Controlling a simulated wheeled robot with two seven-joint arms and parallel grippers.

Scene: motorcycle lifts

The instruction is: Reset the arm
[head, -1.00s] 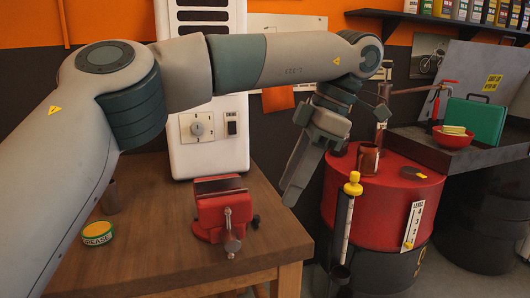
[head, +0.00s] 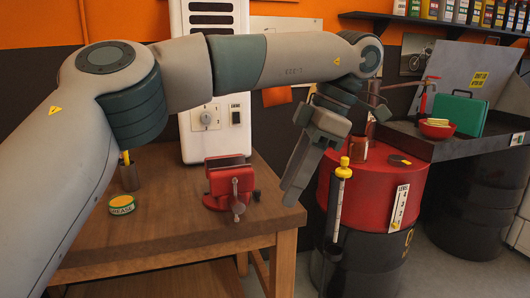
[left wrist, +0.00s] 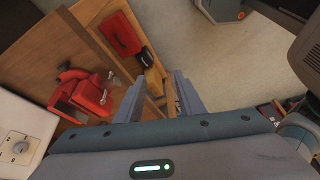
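My left arm reaches across the head view from the left, bent at the elbow. Its gripper (head: 290,197) points down beside the right edge of the wooden workbench (head: 185,225), in front of the red drum. In the left wrist view the two grey fingers (left wrist: 160,97) stand apart with nothing between them, so it is open and empty. My right gripper is in neither view.
On the bench are a red vise (head: 231,182), a grease tin (head: 121,204) and a cup (head: 129,176). A white cabinet (head: 215,90) stands behind. Right of the gripper are a yellow-capped tube (head: 340,190) and the red drum (head: 400,190).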

